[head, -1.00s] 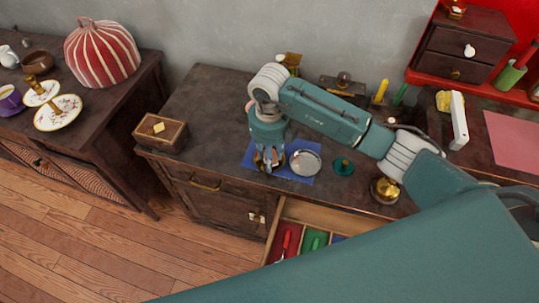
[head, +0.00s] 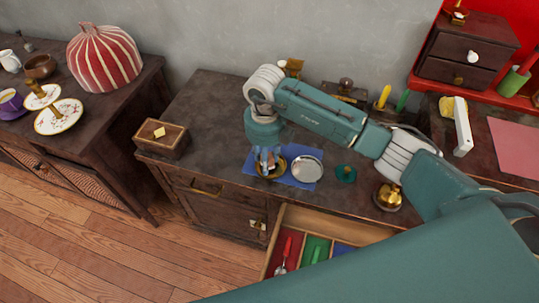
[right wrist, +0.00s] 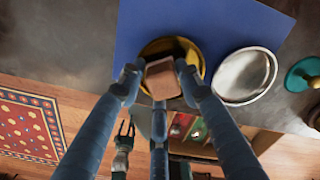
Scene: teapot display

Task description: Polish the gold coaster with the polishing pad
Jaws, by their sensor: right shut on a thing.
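The gold coaster (head: 271,175) lies on the blue mat (head: 301,187) near the cabinet's front edge, left of the silver dish (head: 307,169). My right gripper (head: 267,160) points down over the coaster and hides part of it. In the right wrist view, my right gripper (right wrist: 158,75) is shut on a brown block, the polishing pad (right wrist: 160,79). The pad overlaps the gold coaster (right wrist: 199,57); whether they touch I cannot tell. My left gripper (right wrist: 124,128) shows low in the right wrist view with its fingers apart and empty.
A green round stand (head: 346,174) and a brass item (head: 388,197) are to the right. An open drawer (head: 280,219) with coloured compartments juts out in front. A wooden box (head: 161,139) stands at the left; the top between it and the mat is clear.

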